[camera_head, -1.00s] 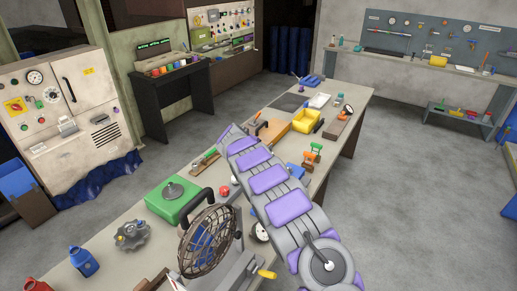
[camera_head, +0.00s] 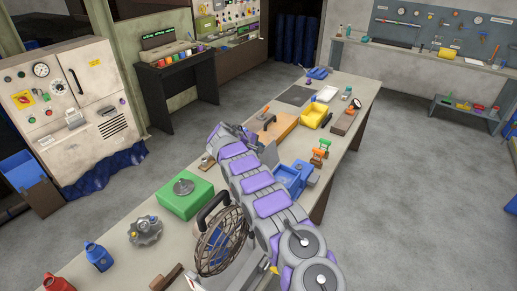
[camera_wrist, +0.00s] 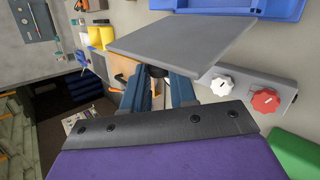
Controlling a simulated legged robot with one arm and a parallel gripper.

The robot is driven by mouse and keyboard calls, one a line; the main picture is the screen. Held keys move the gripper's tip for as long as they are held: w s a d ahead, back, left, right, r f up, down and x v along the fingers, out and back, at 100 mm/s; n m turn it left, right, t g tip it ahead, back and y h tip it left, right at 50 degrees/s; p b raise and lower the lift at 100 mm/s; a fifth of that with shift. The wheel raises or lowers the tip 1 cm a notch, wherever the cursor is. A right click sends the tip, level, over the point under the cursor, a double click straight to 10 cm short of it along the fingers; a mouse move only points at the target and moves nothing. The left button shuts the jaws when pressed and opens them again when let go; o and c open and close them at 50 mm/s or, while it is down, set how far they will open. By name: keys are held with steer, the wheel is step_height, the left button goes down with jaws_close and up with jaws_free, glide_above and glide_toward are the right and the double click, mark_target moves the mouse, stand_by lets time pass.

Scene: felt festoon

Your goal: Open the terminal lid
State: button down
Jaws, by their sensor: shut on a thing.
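A flat grey plate (camera_wrist: 185,38), which I take to be the terminal lid, shows in the wrist view. It stands out at an angle above a grey panel (camera_wrist: 287,98) with a white knob (camera_wrist: 221,86) and a red knob (camera_wrist: 265,100). My gripper (camera_wrist: 156,75) has its dark blue fingers at the plate's near edge, with a small dark part between them. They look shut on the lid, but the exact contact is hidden.
A blue open box (camera_head: 288,180) stands right of my arm, and also shows in the wrist view (camera_wrist: 240,8). A green block (camera_head: 185,196) and a caged fan (camera_head: 218,242) stand nearby. A yellow bin (camera_head: 314,117) is farther back.

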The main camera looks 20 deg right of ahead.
steer(key=shift+a, duration=0.1)
steer(key=c, duration=1)
jaws_free()
steer(key=shift+o, duration=0.2)
steer(key=v, duration=1.7)
steer(key=shift+a, duration=0.15)
steer(key=shift+r, duration=0.1)
